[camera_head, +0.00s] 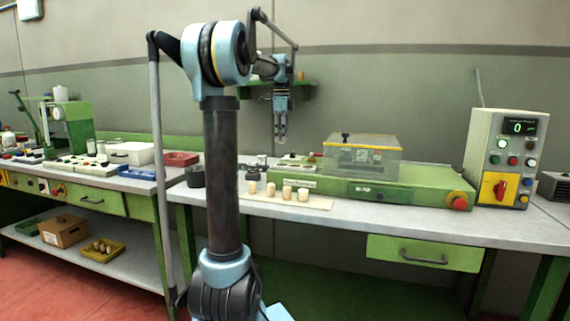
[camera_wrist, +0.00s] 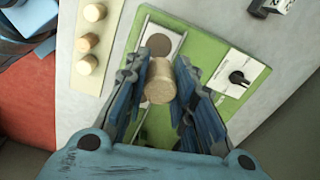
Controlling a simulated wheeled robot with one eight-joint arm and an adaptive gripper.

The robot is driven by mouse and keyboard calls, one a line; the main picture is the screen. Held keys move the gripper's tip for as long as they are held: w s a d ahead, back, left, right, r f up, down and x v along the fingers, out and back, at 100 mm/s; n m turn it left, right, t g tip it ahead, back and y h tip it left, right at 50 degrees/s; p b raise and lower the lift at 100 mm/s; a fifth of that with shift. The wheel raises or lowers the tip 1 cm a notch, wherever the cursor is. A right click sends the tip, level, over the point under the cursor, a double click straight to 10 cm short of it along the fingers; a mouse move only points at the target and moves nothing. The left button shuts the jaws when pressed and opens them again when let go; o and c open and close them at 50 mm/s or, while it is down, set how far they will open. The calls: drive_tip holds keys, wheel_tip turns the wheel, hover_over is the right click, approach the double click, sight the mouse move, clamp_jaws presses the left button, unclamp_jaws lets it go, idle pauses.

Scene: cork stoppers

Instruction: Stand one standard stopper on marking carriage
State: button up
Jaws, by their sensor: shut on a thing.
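My gripper (camera_head: 282,136) hangs above the left end of the green machine (camera_head: 405,185) in the head view. In the wrist view my gripper (camera_wrist: 160,92) is shut on a pale cork stopper (camera_wrist: 159,72), held between the two blue-padded fingers. Below it in the wrist view is the machine's green top (camera_wrist: 205,48) with a pale strip and a dark round spot (camera_wrist: 159,44), which looks like the marking carriage. The held stopper and fingers hide part of the strip. The stopper appears above the strip; the height gap is hard to judge.
Several other stoppers (camera_head: 287,192) stand on a beige board (camera_head: 318,203) at the table's front. A clear-covered box (camera_head: 362,158) sits on the machine to the right. A black knob (camera_wrist: 237,77) on a white plate lies right of the stopper. A control box (camera_head: 507,150) stands far right.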

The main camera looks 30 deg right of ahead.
hover_over(282, 164)
drive_tip(key=f, duration=0.4)
drive_tip(key=shift+s+a, duration=0.1)
drive_tip(key=shift+a, duration=0.2)
drive_tip(key=shift+s+d+f, duration=0.1)
drive_tip(key=shift+s+f, duration=0.05)
drive_tip(key=shift+f, duration=2.35)
drive_tip(key=o, duration=0.7)
wheel_tip(282, 164, up, 12)
drive_tip(key=shift+r, duration=0.1)
